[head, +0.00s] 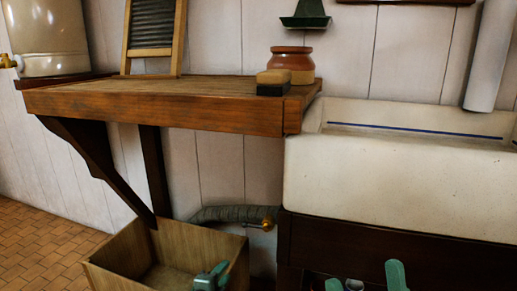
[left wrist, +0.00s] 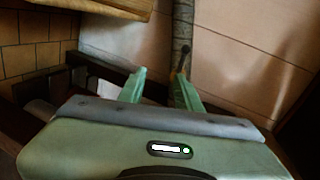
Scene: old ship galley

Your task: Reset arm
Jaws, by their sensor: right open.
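My left gripper (head: 211,277) shows at the bottom of the head view, over the right part of the open wooden box; I cannot tell whether it is inside the box or in front of it. In the left wrist view its two green fingers (left wrist: 160,88) stand apart with nothing held between them. My right gripper (head: 365,280) is at the bottom edge of the head view, below the sink, with its green fingers spread and empty. Most of both arms is out of view.
A wooden box (head: 118,274) stands under the bracketed wooden shelf (head: 160,115). The shelf bears a brown jar (head: 291,60), a block brush (head: 272,82) and a washboard (head: 153,30). A white sink (head: 400,180) is at right. A grey hose (head: 232,214) runs along the wall.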

